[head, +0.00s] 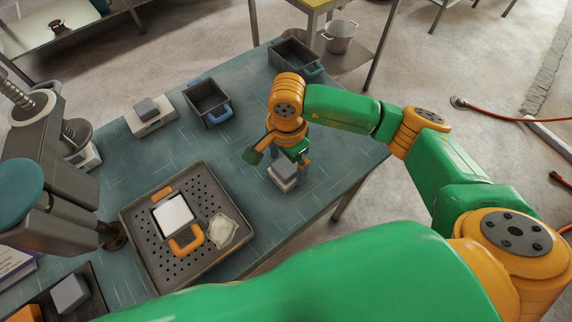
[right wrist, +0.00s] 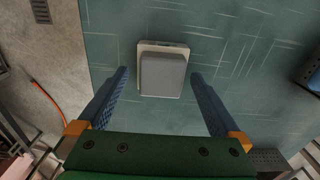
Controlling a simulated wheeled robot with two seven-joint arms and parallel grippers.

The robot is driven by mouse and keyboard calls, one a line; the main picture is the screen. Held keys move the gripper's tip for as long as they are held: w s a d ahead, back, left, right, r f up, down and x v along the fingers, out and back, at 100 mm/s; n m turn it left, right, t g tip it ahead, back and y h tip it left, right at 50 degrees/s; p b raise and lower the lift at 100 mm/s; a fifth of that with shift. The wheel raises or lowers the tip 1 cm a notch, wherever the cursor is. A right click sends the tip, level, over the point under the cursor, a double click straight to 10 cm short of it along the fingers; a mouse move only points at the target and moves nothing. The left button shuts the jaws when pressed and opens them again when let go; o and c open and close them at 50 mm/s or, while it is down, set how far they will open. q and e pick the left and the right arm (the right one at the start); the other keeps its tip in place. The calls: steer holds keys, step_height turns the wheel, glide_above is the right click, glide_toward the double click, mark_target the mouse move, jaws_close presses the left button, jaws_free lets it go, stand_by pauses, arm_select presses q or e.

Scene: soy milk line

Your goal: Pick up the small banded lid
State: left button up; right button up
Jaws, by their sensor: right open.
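A small grey block on a pale, slightly wider base (head: 284,173) lies flat on the blue-green table near its right edge; I take it for the small banded lid, but no band is clear. It also shows in the right wrist view (right wrist: 162,75), between the tips of the blue fingers with a gap on both sides. My right gripper (head: 278,158) is open above it and not touching it. In the right wrist view the gripper (right wrist: 160,78) points down at it. My left gripper is not in view.
A perforated tray (head: 142,226) holds a white-topped piece with orange handles (head: 174,215) and a pale lump (head: 221,231). Two dark bins (head: 205,98) (head: 293,55) stand at the back. A similar grey-topped piece (head: 147,109) lies left of them. A press (head: 45,165) stands at left.

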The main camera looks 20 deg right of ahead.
steer(key=shift+w+f, duration=0.15)
steer(key=shift+f, duration=0.65)
steer(key=c, duration=1.3)
steer(key=shift+o, duration=0.2)
steer(key=shift+r, duration=0.1)
